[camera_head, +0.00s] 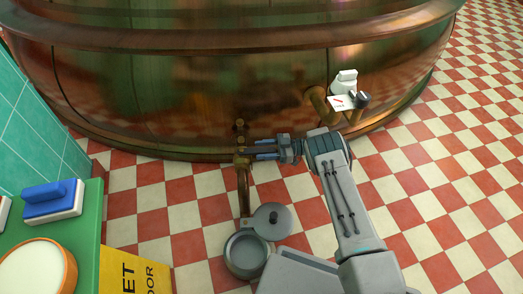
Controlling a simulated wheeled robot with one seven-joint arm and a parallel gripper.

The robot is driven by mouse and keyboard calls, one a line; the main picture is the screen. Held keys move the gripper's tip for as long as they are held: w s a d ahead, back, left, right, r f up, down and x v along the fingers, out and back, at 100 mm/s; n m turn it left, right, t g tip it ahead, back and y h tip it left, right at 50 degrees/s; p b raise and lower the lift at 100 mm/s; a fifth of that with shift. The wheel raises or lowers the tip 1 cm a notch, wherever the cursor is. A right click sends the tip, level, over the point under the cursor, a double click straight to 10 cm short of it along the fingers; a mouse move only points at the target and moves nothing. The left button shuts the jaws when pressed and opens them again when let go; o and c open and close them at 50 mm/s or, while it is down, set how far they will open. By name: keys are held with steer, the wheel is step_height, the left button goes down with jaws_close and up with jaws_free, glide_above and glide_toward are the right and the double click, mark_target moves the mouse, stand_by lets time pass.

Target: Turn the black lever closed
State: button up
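A small dark, nearly black handle (362,99) sits on a brass pipe at the kettle's lower right. It is the only black lever-like part I can make out, and its exact setting is too small to read. My gripper (260,149) is open, with two blue fingers apart and pointing left. It is well to the left of the black handle, close to a brass tap (241,160) on the kettle's front. I cannot tell whether the fingers touch the tap. Nothing shows between them.
The copper kettle (200,90) fills the back. A white fitting (346,82) and a white card with a red mark (340,102) are beside the black handle. A grey pot (246,255) and grey lid (272,221) are below the tap.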

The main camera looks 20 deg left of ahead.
steer(key=p+v, duration=0.1)
steer(key=v, duration=1.3)
steer(key=shift+a, duration=0.1)
